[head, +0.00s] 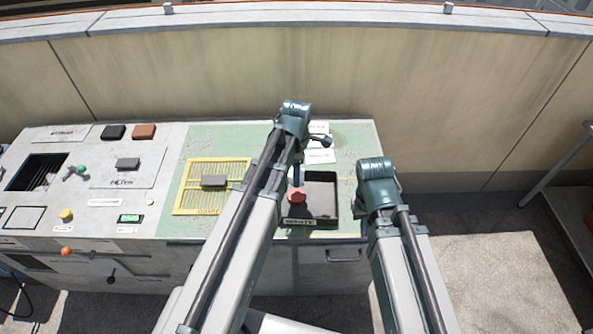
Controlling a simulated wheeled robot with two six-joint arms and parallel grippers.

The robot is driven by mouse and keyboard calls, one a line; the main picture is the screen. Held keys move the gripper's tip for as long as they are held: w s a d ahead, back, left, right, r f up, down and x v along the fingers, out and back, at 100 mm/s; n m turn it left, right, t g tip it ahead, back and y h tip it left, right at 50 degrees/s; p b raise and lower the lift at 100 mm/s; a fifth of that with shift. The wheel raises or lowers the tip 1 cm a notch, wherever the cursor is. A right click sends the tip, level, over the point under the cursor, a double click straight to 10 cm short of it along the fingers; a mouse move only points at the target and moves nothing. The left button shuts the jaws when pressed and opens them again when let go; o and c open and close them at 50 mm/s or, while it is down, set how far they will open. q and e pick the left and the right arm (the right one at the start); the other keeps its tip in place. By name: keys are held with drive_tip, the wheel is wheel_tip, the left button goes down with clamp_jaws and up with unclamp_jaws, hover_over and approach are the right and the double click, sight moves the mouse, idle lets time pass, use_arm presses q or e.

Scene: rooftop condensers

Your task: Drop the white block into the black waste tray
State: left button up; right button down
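The black waste tray (322,180) sits on the right part of the bench, with a label at its front edge. My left arm reaches in across the bench to the left of the tray. Its gripper is mostly hidden behind the arm, and I cannot tell its state. My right gripper (361,208) is just right of the tray, small and dark under the arm's bend; I cannot tell whether it is open or shut. I cannot pick out the white block for certain; the arms hide part of the bench.
A red knob-like thing (296,196) shows at the tray's left side. A yellow grid (181,200) with a grey block (213,182) lies left of my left arm. Further left are a black block (113,132), a brown block (144,131) and a grey block (128,164).

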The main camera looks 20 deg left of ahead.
use_arm(q)
drive_tip(key=shift+a+f+b, duration=0.1)
drive_tip(key=shift+f+b, duration=2.95)
drive_tip(key=o, duration=1.3)
drive_tip(key=shift+c, duration=0.2)
drive_tip(key=shift+r, duration=0.2)
wheel_tip(320, 180, up, 14)
drive_tip(key=p, duration=1.4)
drive_tip(key=shift+f, duration=0.2)
